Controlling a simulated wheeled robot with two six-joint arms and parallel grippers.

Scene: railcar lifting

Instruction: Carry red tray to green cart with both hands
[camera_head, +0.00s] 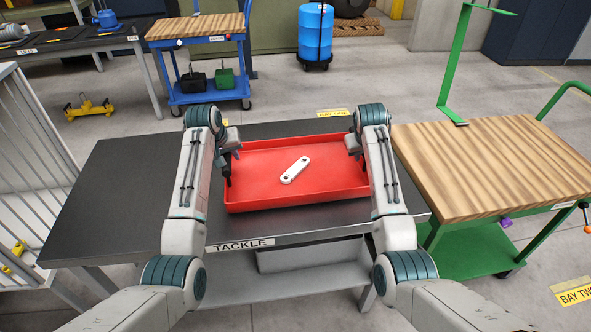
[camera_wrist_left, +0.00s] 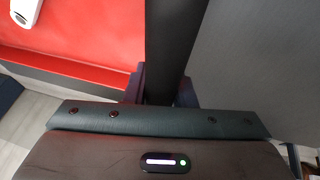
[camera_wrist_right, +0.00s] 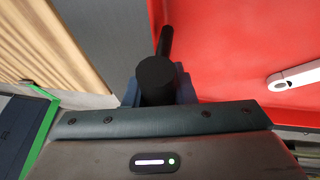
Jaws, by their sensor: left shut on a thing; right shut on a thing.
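The red tray (camera_head: 262,192) is on or just above the dark table labelled TACKLE (camera_head: 115,200); I cannot tell whether it touches the top. A white link with two holes (camera_head: 295,170) lies inside the tray. My left gripper (camera_head: 228,175) is shut on the tray's black handle (camera_wrist_left: 172,50) at its left side. My right gripper (camera_head: 360,152) is shut on the black handle (camera_wrist_right: 157,78) at its right side. The green cart with a wooden top (camera_head: 490,165) stands just right of the table, its top bare near the table.
A tall green post (camera_head: 455,60) rises from the cart's back edge. A blue cart (camera_head: 200,95) with a wooden top and a blue barrel (camera_head: 315,35) stand behind. A pale railing (camera_head: 35,165) is at the left. The table's left part is clear.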

